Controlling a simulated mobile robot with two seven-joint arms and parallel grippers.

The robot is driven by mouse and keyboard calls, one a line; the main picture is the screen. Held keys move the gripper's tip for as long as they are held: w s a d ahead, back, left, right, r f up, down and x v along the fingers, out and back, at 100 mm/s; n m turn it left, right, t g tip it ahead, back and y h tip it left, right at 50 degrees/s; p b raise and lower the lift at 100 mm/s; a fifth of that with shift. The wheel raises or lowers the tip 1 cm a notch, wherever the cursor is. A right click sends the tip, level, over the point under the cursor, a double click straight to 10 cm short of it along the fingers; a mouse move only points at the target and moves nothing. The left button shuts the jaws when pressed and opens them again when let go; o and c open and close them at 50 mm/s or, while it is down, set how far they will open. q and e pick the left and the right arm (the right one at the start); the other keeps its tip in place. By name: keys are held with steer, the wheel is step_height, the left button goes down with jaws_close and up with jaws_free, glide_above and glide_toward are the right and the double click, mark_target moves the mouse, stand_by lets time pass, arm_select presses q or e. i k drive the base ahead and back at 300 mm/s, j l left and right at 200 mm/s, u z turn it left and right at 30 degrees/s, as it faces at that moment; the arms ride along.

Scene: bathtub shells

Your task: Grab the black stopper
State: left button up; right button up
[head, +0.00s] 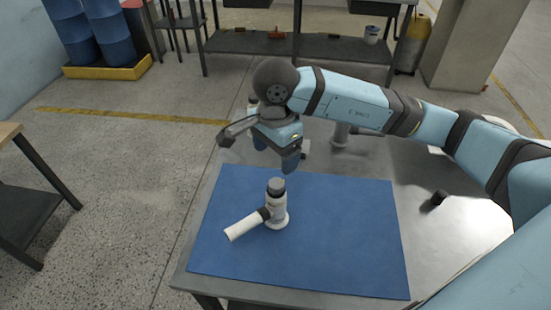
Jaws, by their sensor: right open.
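A white upright fitting (278,213) stands on the blue mat (340,240), with a dark grey-black stopper-like piece (276,186) on its top. A white tube (243,225) with a black collar lies against its left side; whether they are joined is unclear. A small black cylinder (438,198) sits on the bare metal at the right. Which dark piece is the black stopper I cannot tell for certain. My right gripper (276,158) is open and empty, above the far edge of the mat, just beyond and above the upright fitting. My left gripper is out of view.
The metal table (350,190) has other fittings (340,134) behind my right gripper. My right arm spans over the table's right side. The mat's right half is clear. A wooden-topped bench (8,134) stands at the left; a dark shelf (250,42) stands behind.

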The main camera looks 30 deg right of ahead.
mark_target(440, 195)
steer(key=k, duration=1)
